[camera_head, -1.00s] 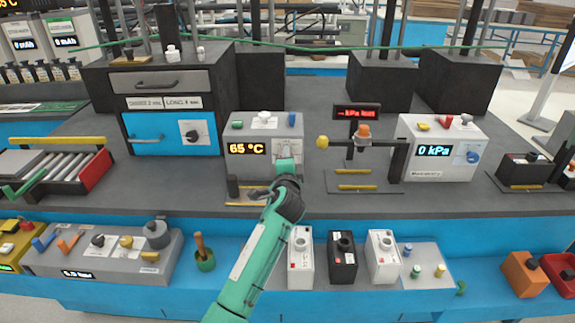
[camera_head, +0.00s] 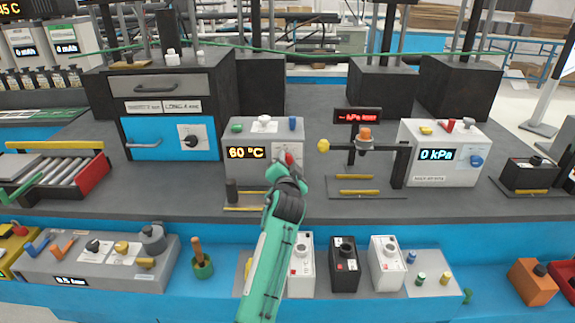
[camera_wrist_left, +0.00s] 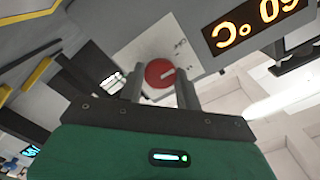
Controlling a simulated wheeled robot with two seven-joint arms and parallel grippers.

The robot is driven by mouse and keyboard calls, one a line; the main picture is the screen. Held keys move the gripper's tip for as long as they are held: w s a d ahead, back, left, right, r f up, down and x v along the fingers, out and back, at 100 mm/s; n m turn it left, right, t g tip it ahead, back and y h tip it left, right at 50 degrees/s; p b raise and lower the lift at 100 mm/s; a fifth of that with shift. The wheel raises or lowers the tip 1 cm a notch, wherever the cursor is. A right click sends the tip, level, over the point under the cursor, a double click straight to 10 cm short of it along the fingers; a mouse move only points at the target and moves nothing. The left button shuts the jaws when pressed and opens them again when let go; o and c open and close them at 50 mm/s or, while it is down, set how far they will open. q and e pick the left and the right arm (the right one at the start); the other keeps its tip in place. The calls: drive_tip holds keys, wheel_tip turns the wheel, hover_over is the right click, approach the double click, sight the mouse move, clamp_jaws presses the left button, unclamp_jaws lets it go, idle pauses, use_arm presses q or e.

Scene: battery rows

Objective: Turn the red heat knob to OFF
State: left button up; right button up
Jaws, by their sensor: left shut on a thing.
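The red heat knob (camera_wrist_left: 159,73) sits on a pale dial plate (camera_wrist_left: 150,48) on the front of the grey heater box (camera_head: 240,133). In the head view the knob (camera_head: 289,158) is partly hidden by my left gripper (camera_head: 284,166). The box display (camera_head: 247,153) reads 60 °C. In the left wrist view the two fingers of my left gripper (camera_wrist_left: 160,88) stand on either side of the knob and are shut on it. The knob's white pointer line slants toward the upper right of that view. The plate's lettering is too small to read surely. My right gripper is not in view.
A stand with an orange-topped part (camera_head: 365,134) and a 0 kPa box (camera_head: 440,150) are to the right. A drawer and blue-door cabinet (camera_head: 170,110) stands left.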

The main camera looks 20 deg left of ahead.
use_arm(q)
drive_tip(key=shift+f, duration=0.15)
drive_tip(key=o, duration=1)
drive_tip(key=shift+c, duration=0.2)
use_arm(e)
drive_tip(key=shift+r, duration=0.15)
